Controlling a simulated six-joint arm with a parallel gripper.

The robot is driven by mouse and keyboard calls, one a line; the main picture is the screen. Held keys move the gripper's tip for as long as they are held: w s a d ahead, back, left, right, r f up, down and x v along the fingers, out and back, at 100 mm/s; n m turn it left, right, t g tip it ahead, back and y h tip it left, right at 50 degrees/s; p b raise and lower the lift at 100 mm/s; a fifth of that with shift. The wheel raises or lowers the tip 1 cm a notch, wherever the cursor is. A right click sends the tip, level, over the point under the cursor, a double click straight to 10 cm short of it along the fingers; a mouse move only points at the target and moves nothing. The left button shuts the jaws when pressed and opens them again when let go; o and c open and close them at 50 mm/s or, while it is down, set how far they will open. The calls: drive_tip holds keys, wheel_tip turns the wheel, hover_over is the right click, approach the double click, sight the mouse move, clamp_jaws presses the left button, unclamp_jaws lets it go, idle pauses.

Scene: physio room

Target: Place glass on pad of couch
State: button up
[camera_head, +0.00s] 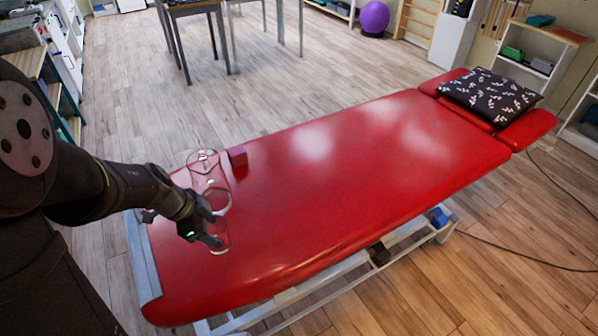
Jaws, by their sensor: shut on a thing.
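A clear glass (222,226) is at my gripper (211,226), over the near left end of the couch. My gripper is shut on the glass, with its dark fingers at the glass's side. The glass looks about upright. I cannot tell whether its base touches the pad. The couch has a long red padded top (345,165), shiny and mostly bare, on a light metal frame.
A patterned dark pillow (490,95) lies at the couch's far end. The pad's middle is clear.

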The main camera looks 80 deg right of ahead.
drive_tip(key=shift+w+a+f, duration=0.15)
drive_tip(key=shift+w+f, duration=1.7)
drive_tip(key=shift+w, duration=0.05)
drive_tip(key=shift+w+a+f, duration=0.2)
drive_tip(key=shift+w+f, duration=1.65)
drive_tip(key=shift+w, duration=0.05)
drive_tip(key=shift+w+a+f, duration=0.15)
drive_tip(key=shift+w+f, duration=1.7)
drive_tip(key=shift+w, duration=0.05)
drive_tip(key=shift+f, duration=0.1)
drive_tip(key=o, duration=1.2)
drive_tip(key=shift+c, duration=0.2)
drive_tip(key=v, duration=1.2)
